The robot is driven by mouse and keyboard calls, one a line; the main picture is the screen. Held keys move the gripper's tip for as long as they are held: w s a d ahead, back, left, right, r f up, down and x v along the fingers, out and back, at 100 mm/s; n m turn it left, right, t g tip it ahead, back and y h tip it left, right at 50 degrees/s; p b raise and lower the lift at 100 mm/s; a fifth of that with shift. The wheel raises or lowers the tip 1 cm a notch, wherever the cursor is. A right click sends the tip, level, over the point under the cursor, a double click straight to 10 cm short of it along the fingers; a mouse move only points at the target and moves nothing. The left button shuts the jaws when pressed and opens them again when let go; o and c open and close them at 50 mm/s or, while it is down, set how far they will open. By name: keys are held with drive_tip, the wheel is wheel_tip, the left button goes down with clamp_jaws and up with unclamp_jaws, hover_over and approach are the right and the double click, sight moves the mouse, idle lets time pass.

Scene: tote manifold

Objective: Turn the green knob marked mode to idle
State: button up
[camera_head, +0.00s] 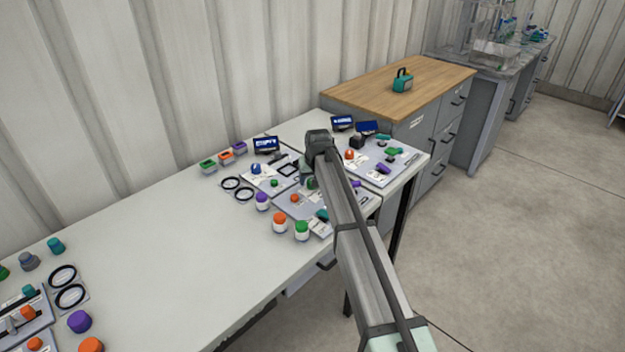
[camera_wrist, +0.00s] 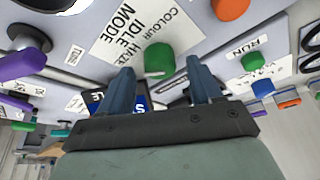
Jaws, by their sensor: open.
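In the wrist view a green knob (camera_wrist: 158,60) stands on a pale grey panel (camera_wrist: 190,30). A white label (camera_wrist: 125,30) beside it shows the words MODE, IDLE and what looks like COLOUR HAZE. My gripper (camera_wrist: 159,72) is open, with one blue-grey finger on each side of the green knob and nothing held. Gaps show between the knob and both fingers; I cannot tell the height of the fingertips over the panel. In the head view my arm reaches over the panels and my gripper (camera_head: 318,150) hides this knob at least partly. The knob's pointer direction is not readable.
An orange knob (camera_wrist: 230,8), a purple handle (camera_wrist: 18,64) and a RUN label (camera_wrist: 246,48) are close by. Blue display screens (camera_head: 266,145) stand behind the panels. The white table (camera_head: 170,235) is clear at mid-left.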

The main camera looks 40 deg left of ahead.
drive_tip(key=shift+w+a+f, duration=0.1)
drive_tip(key=shift+a+f, duration=0.05)
drive_tip(key=shift+f, duration=0.3)
drive_tip(key=shift+c, duration=0.4)
drive_tip(key=c, duration=1)
drive_tip(key=shift+o, duration=0.2)
drive_tip(key=shift+m, duration=0.4)
drive_tip(key=m+t+h, duration=0.1)
drive_tip(key=m, duration=0.2)
drive_tip(key=shift+a+m, duration=0.15)
drive_tip(key=shift+m, duration=0.25)
drive_tip(key=m+h, duration=0.1)
drive_tip(key=m, duration=0.1)
drive_tip(key=m+t+h, duration=0.1)
drive_tip(key=m, duration=0.2)
drive_tip(key=shift+a, duration=0.1)
